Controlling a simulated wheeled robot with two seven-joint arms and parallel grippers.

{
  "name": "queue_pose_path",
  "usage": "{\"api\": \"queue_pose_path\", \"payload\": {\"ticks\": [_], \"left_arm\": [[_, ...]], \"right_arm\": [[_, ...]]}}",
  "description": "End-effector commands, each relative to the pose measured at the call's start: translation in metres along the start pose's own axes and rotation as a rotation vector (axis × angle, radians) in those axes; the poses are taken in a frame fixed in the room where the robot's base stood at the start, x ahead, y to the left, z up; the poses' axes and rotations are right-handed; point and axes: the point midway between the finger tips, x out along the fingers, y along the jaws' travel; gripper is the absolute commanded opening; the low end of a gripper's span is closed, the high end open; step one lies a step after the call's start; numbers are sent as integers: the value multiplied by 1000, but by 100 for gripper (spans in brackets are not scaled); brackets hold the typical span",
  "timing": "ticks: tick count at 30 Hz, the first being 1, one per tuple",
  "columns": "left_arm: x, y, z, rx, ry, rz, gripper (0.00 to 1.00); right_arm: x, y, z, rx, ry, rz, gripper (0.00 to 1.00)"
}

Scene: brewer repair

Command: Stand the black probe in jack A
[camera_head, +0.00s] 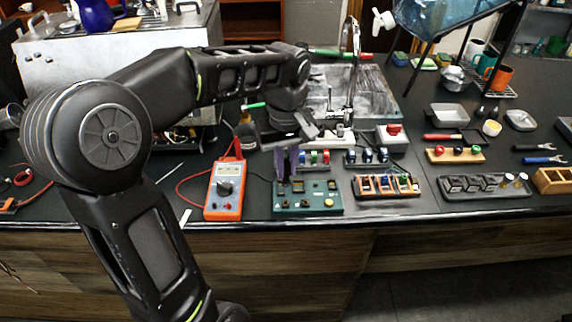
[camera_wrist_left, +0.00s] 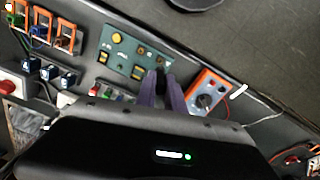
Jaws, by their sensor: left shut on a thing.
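The green jack board (camera_head: 307,208) lies near the front edge of the counter. It also shows in the wrist view (camera_wrist_left: 113,62). Its small jack labels are too small to read. My left gripper (camera_head: 287,170), with purple fingers, points down over the board's back left part. It is shut on the black probe (camera_wrist_left: 164,80), which shows as a dark piece between the fingertips. The probe is mostly hidden, and I cannot tell whether its tip touches a jack. The orange multimeter (camera_head: 225,190) lies just left of the board, with a red lead curving from it.
A rack with orange frames (camera_head: 387,187) lies right of the board. Coloured buttons (camera_head: 314,157) and blue switches (camera_head: 367,156) stand behind. The counter's front strip is clear.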

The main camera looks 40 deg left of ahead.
Motion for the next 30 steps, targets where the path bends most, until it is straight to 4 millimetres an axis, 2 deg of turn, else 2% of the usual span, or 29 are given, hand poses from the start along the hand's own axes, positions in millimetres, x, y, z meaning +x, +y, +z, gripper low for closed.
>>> {"api": "queue_pose_path", "payload": {"ticks": [8,23,30], "left_arm": [[15,0,0,-2,-1,-1,0],[61,0,0,-2,-1,0,0],[57,0,0,-1,0,0,0]], "right_arm": [[11,3,0,-2,4,-3,36],[41,10,-5,-9,14,-14,36],[37,9,-4,-9,14,-14,36]]}}
